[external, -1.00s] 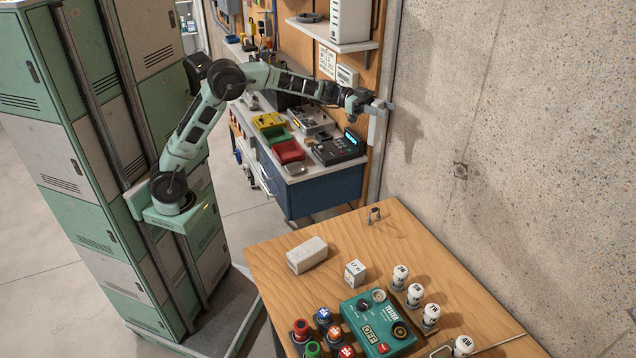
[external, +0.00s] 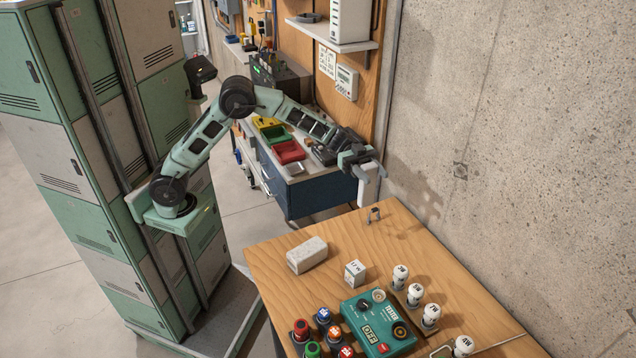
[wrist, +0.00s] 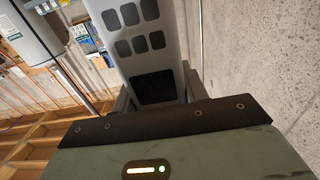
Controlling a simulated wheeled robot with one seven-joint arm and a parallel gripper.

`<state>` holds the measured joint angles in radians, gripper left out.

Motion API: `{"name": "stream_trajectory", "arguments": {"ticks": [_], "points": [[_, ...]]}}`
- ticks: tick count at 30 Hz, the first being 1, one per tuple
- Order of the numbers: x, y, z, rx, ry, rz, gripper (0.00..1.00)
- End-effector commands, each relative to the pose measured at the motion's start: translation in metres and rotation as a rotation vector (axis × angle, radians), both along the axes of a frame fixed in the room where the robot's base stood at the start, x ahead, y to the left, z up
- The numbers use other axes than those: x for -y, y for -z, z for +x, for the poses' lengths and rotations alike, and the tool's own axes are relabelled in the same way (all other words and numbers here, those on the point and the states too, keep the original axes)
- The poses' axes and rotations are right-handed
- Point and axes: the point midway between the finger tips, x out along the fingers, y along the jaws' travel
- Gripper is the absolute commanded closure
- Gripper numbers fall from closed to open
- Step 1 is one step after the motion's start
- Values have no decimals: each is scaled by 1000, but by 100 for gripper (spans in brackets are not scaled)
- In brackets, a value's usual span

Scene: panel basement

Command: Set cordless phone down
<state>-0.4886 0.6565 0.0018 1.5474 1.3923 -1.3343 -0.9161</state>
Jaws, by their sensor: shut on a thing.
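A light grey cordless phone (external: 369,186) hangs upright from my gripper (external: 368,172), just above the far end of the wooden table (external: 290,240). In the wrist view the phone (wrist: 178,45) fills the space between the fingers, with its dark keys and a dark screen facing the camera. My gripper (wrist: 158,95) is shut on it. A small gap seems to lie between the phone's lower end and the table, but I cannot tell exactly.
A grey block (external: 307,254), a white cube (external: 355,272) and a green tester (external: 378,322) stand nearer. The concrete wall (external: 530,130) is close on the right.

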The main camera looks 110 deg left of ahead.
Motion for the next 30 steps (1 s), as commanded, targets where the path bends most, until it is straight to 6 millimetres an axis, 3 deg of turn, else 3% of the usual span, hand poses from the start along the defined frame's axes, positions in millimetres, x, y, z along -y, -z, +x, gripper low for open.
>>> {"name": "stream_trajectory", "arguments": {"ticks": [3, 9, 21, 30], "points": [[0, 47, 0, -6, -1, -6, 98], [0, 101, 0, 0, -1, -3, 98], [-1, 165, 0, 1, -1, -2, 98], [0, 193, 0, -1, -1, -2, 98]]}}
